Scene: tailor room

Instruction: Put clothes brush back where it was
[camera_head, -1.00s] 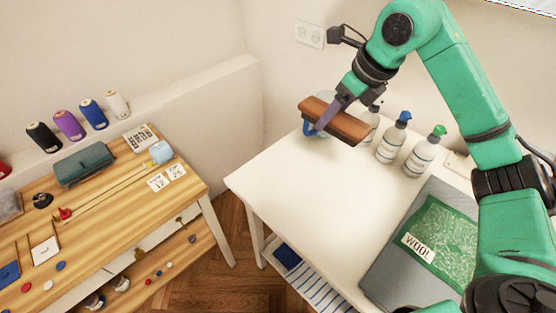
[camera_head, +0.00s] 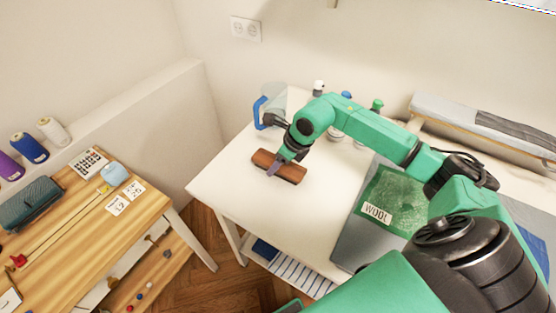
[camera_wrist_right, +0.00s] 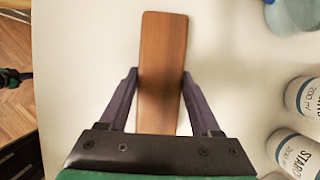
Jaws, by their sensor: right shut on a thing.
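The clothes brush (camera_head: 290,172) has a reddish-brown wooden back and is at the left part of the white table (camera_head: 225,185). My right gripper (camera_head: 274,168) is shut on it from above, across its middle. In the right wrist view the brush (camera_wrist_right: 163,60) stands lengthwise between the two purple fingers of the gripper (camera_wrist_right: 160,90). The brush is on or just above the table top; I cannot tell which. Its underside is hidden. My left gripper is not in view.
A clear jug with a blue handle (camera_head: 258,112) stands behind the brush. Spray bottles (camera_head: 375,107) stand behind my right arm. A grey board with green wool cloth (camera_head: 385,190) lies to the right. The table front is clear. A wooden sewing table (camera_head: 80,225) stands left.

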